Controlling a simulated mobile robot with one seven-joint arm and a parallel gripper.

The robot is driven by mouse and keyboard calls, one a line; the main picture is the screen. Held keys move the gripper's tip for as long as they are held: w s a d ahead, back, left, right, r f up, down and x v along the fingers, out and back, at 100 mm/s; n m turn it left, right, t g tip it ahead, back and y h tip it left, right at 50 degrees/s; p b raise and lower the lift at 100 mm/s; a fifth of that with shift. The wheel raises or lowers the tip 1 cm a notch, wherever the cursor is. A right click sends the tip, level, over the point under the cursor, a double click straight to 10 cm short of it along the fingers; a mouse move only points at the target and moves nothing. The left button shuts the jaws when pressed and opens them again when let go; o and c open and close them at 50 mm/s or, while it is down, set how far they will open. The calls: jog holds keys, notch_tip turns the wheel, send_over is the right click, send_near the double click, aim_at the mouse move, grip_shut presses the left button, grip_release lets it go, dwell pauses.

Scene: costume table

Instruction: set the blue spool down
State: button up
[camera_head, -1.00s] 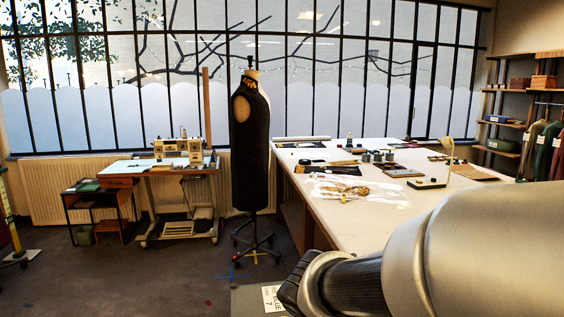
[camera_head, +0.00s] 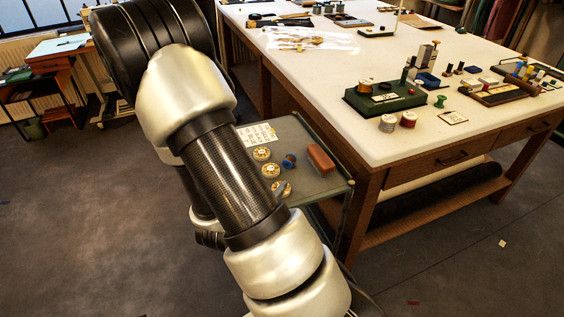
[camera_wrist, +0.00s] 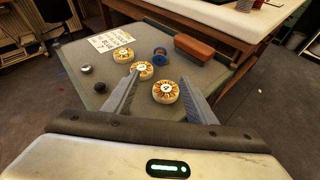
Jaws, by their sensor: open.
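The blue spool (camera_head: 289,160) rests on the grey top of a small cart (camera_head: 294,128), beside a reddish-brown block (camera_head: 320,158). The spool also shows in the wrist view (camera_wrist: 160,53), beyond my fingertips. My gripper (camera_wrist: 160,76) is open and nothing is held between its fingers. It is over the cart top, with round gold-and-white discs showing between and just beyond the fingers. The spool is apart from both fingers. In the head view my arm hides part of the cart, and I cannot make out the gripper there.
A large white-topped table (camera_head: 330,70) stands close behind, holding a green box (camera_head: 385,97), thread spools and trays. Bare cart top shows between these things.

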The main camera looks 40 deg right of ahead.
send_near(287, 163)
jog(key=x, duration=0.4)
jog(key=shift+s+f+b, duration=0.2)
jog(key=shift+b, duration=0.1)
jog(key=shift+x, duration=2.6)
jog(key=shift+w+r, duration=0.15)
jog(key=c, duration=1.2)
